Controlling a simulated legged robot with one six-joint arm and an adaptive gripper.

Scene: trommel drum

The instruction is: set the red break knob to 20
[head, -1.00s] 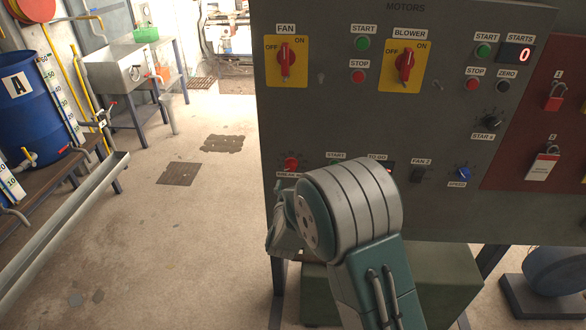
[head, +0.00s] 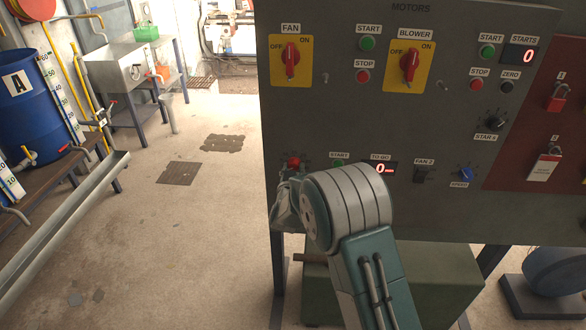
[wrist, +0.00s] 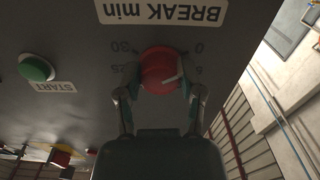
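The red break knob (wrist: 160,70) is on the dark panel, under a "BREAK min" label (wrist: 163,10) that appears upside down in the wrist view. Its white pointer line is on the side of the 5 mark; 0, 25 and 30 can also be read. The 20 mark is not visible. My gripper (wrist: 160,85) has one finger on each side of the knob, with the tips very close to it. I cannot tell whether the finger pads touch it. In the head view, the knob (head: 293,161) shows just above my gripper (head: 284,190).
A green START button (wrist: 36,68) is beside the knob. A "TO GO" display (head: 382,169) reads 0. A black FAN 2 switch (head: 422,174) and a blue speed knob (head: 466,174) are farther right. Open floor lies left of the panel.

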